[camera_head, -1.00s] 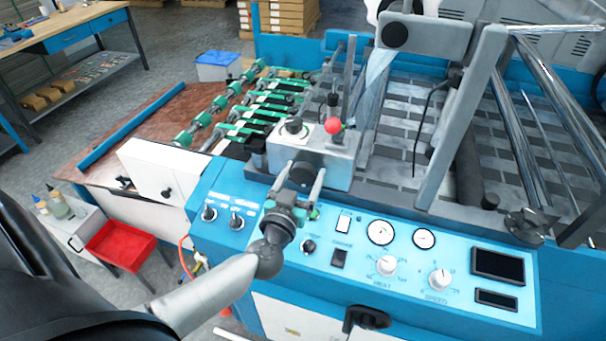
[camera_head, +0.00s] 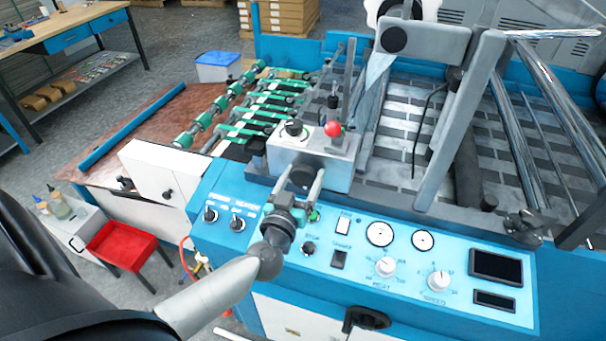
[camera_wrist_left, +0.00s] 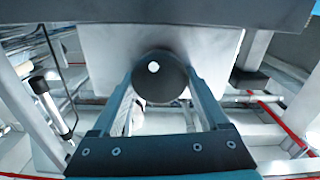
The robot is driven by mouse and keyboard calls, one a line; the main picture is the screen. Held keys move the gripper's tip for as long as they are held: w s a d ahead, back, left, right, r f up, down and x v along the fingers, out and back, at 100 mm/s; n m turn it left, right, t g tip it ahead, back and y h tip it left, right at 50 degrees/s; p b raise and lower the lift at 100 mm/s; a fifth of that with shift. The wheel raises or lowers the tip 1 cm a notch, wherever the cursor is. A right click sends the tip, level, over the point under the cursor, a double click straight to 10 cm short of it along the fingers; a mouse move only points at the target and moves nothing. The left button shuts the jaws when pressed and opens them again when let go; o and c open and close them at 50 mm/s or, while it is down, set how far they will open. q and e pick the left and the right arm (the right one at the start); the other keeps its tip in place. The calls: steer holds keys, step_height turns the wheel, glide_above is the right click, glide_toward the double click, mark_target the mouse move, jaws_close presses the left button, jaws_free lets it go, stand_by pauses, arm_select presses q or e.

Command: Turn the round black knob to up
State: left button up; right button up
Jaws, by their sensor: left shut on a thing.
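The round black knob (camera_head: 302,176) sits on the front face of a grey metal block (camera_head: 330,172) above the blue control panel. In the left wrist view the knob (camera_wrist_left: 160,77) faces me, with a white dot just up and left of its middle. My left gripper (camera_head: 299,182) reaches it from the front, with one finger on each side. In the left wrist view the fingers (camera_wrist_left: 163,88) are shut on the knob's sides. The knob's sides are partly hidden by the fingers. My right gripper is not in view.
A red ball-topped lever (camera_head: 332,129) and a small black knob (camera_head: 293,127) stand on top of the block. The blue panel (camera_head: 405,265) holds switches, gauges and dials below and right. Green-wheeled rollers (camera_head: 255,112) lie behind left.

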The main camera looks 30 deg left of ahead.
arm_select(q)
steer(key=n+p, duration=0.1)
steer(key=n, duration=0.1)
steer(key=shift+n, duration=0.3)
steer(key=n, duration=0.3)
steer(key=shift+a+f+n, duration=0.1)
steer(key=shift+n, duration=0.2)
steer(key=n, duration=0.3)
steer(key=shift+s+n, duration=0.1)
steer(key=shift+n, duration=0.2)
steer(key=n, duration=0.3)
steer(key=shift+a+f+n, duration=0.1)
steer(key=shift+f+n, duration=0.1)
steer(key=shift+n, duration=0.2)
steer(key=n+b, duration=0.1)
steer(key=n, duration=0.3)
steer(key=shift+f, duration=0.1)
steer(key=n+b, duration=0.1)
steer(key=n, duration=0.4)
steer(key=shift+f+b, duration=0.1)
steer(key=shift+b, duration=0.2)
steer(key=n+b, duration=0.1)
steer(key=n, duration=0.3)
steer(key=shift+d+n+b, duration=0.2)
steer(key=shift+n+b, duration=0.1)
steer(key=shift+n, duration=1.8)
